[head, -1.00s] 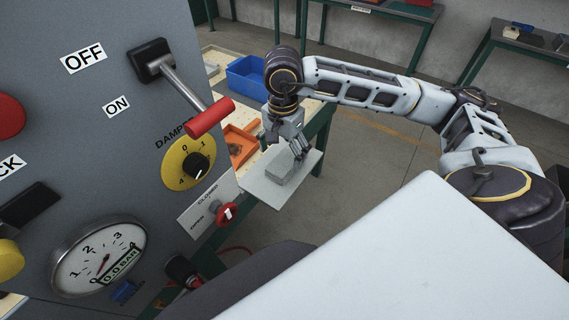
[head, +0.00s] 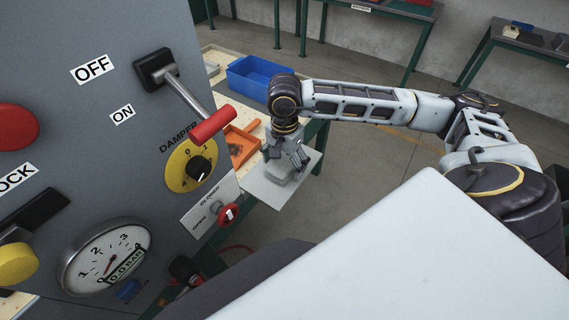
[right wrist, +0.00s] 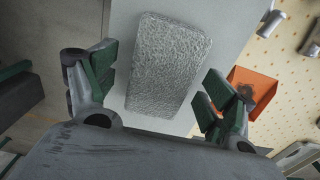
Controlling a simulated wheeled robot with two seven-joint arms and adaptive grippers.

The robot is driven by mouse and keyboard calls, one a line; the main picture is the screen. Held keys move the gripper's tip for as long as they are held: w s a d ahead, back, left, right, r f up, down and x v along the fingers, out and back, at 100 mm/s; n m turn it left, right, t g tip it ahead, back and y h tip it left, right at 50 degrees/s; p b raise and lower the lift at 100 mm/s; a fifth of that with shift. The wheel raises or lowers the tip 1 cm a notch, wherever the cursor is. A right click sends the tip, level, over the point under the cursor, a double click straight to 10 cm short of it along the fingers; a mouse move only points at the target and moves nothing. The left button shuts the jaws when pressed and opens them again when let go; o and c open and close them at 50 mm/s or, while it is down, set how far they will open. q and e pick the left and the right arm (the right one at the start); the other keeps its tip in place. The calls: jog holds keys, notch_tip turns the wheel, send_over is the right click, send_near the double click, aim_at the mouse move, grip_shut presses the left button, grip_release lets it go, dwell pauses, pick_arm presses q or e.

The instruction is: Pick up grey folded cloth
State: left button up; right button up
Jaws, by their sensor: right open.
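The grey folded cloth (right wrist: 168,65) is a thick, rough-textured block with rounded corners. It lies on a pale grey plate (right wrist: 225,20) at the table's edge. In the head view the cloth (head: 279,172) is partly hidden behind my right gripper (head: 290,163). In the right wrist view my right gripper (right wrist: 152,92) is open, with one green-padded finger on each side of the cloth's near end. I cannot tell whether the fingers touch it. My left gripper is not in view.
An orange tray (head: 252,139) and a blue bin (head: 233,75) stand on the table behind the gripper. A grey control panel (head: 90,130) with a red-handled lever (head: 212,124) fills the left side. Open floor (head: 370,165) lies to the right.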

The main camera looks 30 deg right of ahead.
jog(key=shift+f, duration=0.25)
jog(key=c, duration=1.1)
